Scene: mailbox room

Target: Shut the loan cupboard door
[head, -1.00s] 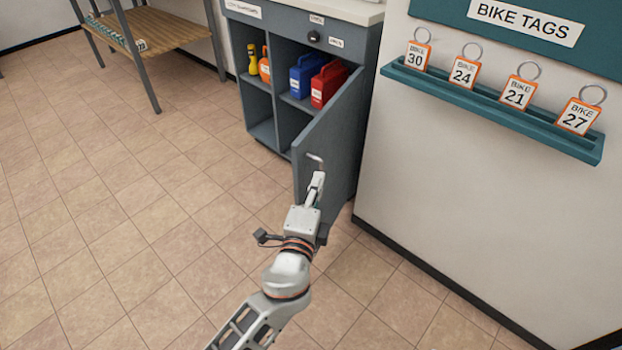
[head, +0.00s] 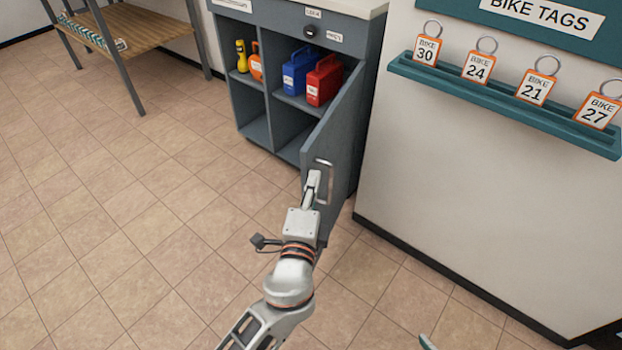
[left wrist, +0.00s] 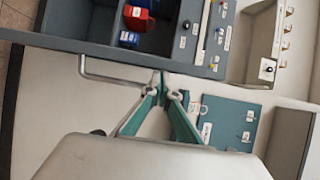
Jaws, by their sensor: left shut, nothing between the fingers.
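The loan cupboard (head: 262,22) is a grey-blue unit with open compartments at the top centre of the head view. Its door (head: 345,130) stands open, swung out toward me from the right side. A silver bar handle (head: 326,182) is on the door; it also shows in the left wrist view (left wrist: 112,78). My left gripper (head: 313,178) is shut and empty, with its tips at the handle, just left of the bar in the head view. In the left wrist view the teal fingers (left wrist: 161,78) meet by one end of the handle. I cannot tell whether they touch it.
Blue (head: 299,71) and red (head: 324,80) containers stand inside the cupboard, with yellow and orange bottles beside them. A teal bike tag rack (head: 500,106) is on the wall at right. A wooden bench (head: 140,30) stands at upper left. The tiled floor at left is clear.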

